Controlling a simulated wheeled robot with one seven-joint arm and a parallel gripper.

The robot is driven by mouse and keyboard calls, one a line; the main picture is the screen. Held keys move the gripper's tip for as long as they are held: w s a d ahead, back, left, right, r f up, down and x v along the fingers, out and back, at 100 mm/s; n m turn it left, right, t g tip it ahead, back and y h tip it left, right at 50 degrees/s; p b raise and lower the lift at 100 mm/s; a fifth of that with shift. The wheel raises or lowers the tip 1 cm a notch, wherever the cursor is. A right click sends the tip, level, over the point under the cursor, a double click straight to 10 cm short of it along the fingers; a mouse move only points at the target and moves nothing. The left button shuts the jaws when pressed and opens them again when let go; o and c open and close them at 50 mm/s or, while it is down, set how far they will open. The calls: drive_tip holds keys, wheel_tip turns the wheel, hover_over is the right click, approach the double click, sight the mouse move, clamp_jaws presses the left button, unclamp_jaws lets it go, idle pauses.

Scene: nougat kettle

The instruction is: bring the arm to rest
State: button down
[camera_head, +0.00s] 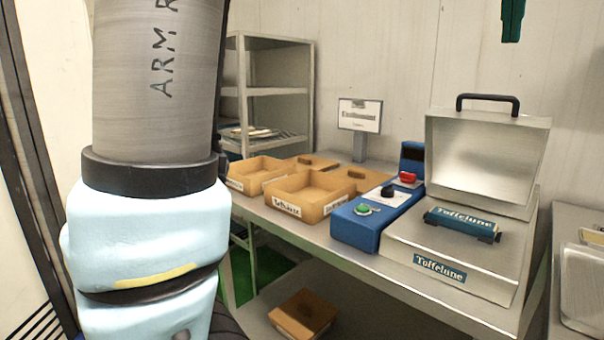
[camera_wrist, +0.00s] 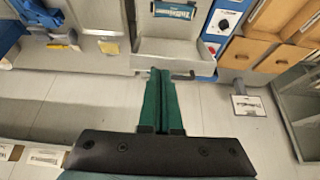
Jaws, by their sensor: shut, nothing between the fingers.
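My gripper (camera_wrist: 159,75) shows in the wrist view as two dark green fingers lying together, shut and empty. Its fingers also show at the top right of the head view (camera_head: 512,22), pointing down and touching nothing. My arm fills the left of the head view and rises out of the top of the picture. The gripper hangs above the steel kettle box (camera_head: 455,258), whose lid (camera_head: 480,150) stands open. A blue "Toffelune" bar (camera_head: 462,221) lies across the box's top.
A blue control box (camera_head: 365,225) with green, black and red controls stands left of the kettle box. Open cardboard boxes (camera_head: 310,208) and a sign (camera_head: 360,115) share the bench. A metal shelf (camera_head: 270,80) stands behind. Another box (camera_head: 303,313) lies below. Metal trays are at the right edge.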

drive_tip(key=w+a+f+n+y, duration=0.1)
drive_tip(key=w+a+f+n, duration=0.1)
drive_tip(key=w+a+f, duration=0.7)
drive_tip(key=w+a+f+n+y, duration=0.1)
drive_tip(key=w+a+f, duration=0.2)
drive_tip(key=a+f, duration=0.75)
drive_tip(key=s+a+f+n+g, duration=0.1)
drive_tip(key=s+a+f+n, duration=0.1)
drive_tip(key=s+a+f, duration=0.3)
drive_tip(key=s+a+f+n+g+y, duration=0.1)
drive_tip(key=s+a+f, duration=0.4)
drive_tip(key=a+f, duration=0.8)
wheel_tip(320, 180, down, 4)
drive_tip(key=shift+a+r+n+y, duration=0.1)
drive_tip(key=shift+a+n+y, duration=0.2)
drive_tip(key=shift+n, duration=0.4)
